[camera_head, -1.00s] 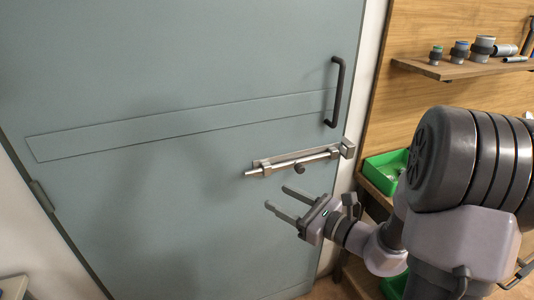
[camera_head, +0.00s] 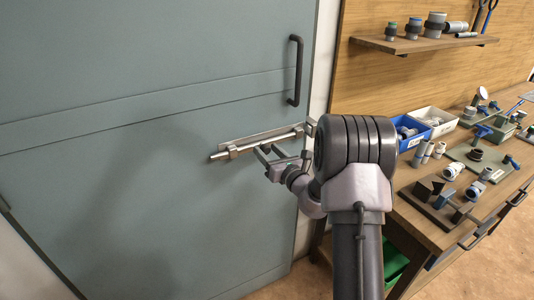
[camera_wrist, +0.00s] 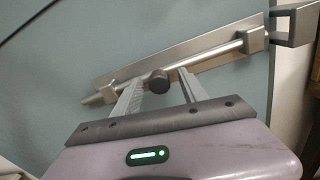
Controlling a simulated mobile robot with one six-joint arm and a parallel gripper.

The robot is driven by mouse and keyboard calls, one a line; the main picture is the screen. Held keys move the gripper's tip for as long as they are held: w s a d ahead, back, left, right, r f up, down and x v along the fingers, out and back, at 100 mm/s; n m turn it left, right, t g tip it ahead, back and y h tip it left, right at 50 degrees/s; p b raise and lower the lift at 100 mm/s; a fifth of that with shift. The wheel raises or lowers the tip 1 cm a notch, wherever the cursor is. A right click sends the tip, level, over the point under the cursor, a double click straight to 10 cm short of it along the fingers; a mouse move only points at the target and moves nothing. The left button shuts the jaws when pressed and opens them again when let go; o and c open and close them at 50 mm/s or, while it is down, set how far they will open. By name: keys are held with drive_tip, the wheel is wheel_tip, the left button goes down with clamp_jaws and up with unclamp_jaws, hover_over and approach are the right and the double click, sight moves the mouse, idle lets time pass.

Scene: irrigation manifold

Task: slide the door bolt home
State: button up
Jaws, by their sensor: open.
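The steel door bolt (camera_head: 240,150) lies along its backing plate on the grey-green door (camera_head: 150,180), tilted up to the right in the head view. In the wrist view, the rod (camera_wrist: 205,56) runs through guide brackets, and its dark round knob (camera_wrist: 158,81) sticks out between my fingers. The square keeper (camera_wrist: 296,22) stands at the rod's right end; I cannot tell whether the tip is inside it. My gripper (camera_head: 264,148) is open, its two fingers either side of the knob (camera_wrist: 159,92), with gaps visible. In the head view my gripper hides the knob.
A dark pull handle (camera_head: 297,70) is above the bolt. To the right stands a wooden workbench (camera_head: 440,240) with fittings, a blue bin (camera_head: 412,140) and a white bin (camera_head: 440,119). A shelf (camera_head: 420,43) hangs above. The door left of the bolt is clear.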

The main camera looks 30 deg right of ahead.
drive_tip(key=shift+w, duration=0.3)
clamp_jaws()
idle(1.3)
